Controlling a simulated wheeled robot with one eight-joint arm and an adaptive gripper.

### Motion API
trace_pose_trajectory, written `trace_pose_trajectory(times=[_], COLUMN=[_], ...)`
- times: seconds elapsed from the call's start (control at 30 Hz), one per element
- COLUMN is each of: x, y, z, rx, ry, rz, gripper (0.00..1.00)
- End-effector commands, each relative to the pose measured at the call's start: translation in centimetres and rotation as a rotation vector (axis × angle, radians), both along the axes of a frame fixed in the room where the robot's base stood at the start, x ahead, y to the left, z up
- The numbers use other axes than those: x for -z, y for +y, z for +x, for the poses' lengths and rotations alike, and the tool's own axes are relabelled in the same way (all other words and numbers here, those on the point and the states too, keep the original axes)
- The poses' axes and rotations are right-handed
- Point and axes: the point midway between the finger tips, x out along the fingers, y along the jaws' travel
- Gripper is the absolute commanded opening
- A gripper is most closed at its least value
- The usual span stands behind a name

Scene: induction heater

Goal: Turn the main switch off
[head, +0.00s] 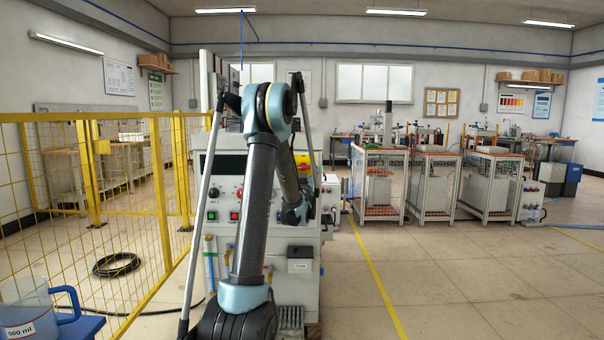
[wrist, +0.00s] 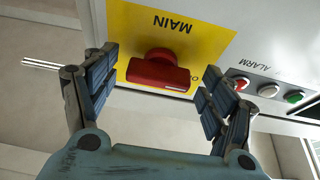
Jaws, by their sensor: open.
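The main switch is a red rotary knob (wrist: 158,76) on a yellow plate (wrist: 190,22) marked MAIN, which appears upside down in the wrist view. The knob's grip bar lies nearly level across the picture, tilted slightly. A letter O shows at its right; other position marks are hidden. My gripper (wrist: 160,68) is open, with one finger pad to the left of the knob and one to the right, with gaps between. In the head view the yellow plate (head: 302,159) shows beside my forearm, which hides much of the panel.
An ALARM row with red, white and green buttons (wrist: 268,90) lies right of the knob in the wrist view. The heater cabinet (head: 222,170) stands ahead. A yellow mesh fence (head: 125,165) is at the left, with a coiled black hose (head: 117,265).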

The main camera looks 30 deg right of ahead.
Motion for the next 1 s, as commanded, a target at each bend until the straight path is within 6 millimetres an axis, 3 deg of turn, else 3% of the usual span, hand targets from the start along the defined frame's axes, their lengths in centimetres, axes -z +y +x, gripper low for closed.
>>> trace_pose_trajectory(times=[0.27,0.4,0.47,1.0], x=[-0.04,-0.03,-0.04,-0.06], y=[-0.04,-0.04,-0.04,0.18], z=[0.08,0.07,0.08,0.22], rx=[0.0,0.0,0.0,-0.003], ry=[0.0,0.0,0.0,-0.067], rz=[0.0,0.0,0.0,0.108], gripper=[0.74,0.43,0.33,0.33])
